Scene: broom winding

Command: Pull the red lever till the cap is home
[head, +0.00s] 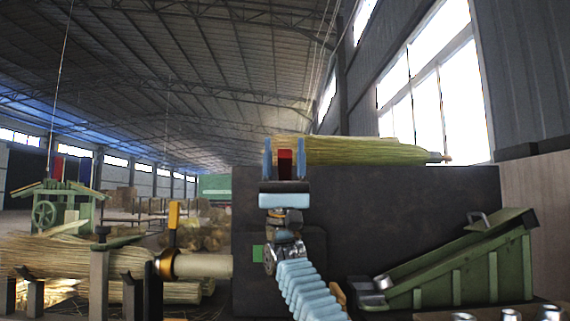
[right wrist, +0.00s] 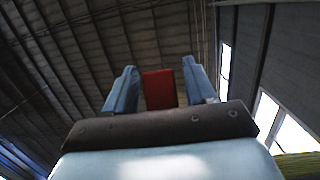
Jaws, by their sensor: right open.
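My right gripper (head: 285,144) is raised in the middle of the head view, its two light-blue fingers pointing up and spread apart. The red lever (head: 285,163) stands between the fingers, with a narrow gap on each side. In the right wrist view the red lever (right wrist: 160,90) also shows between the fingers (right wrist: 160,75), not clamped. A straw broom bundle (head: 360,151) lies level behind the gripper. Its right end has a small silvery tip (head: 437,157); I cannot tell whether this is the cap. The lever's lower part is hidden by my gripper. My left gripper is out of view.
A dark panel (head: 400,220) stands behind the arm. A green sloped chute (head: 460,260) is at right, with several metal cups (head: 508,315) below it. Straw (head: 70,255) and a pale roller (head: 205,266) are at left. The space above the gripper is clear.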

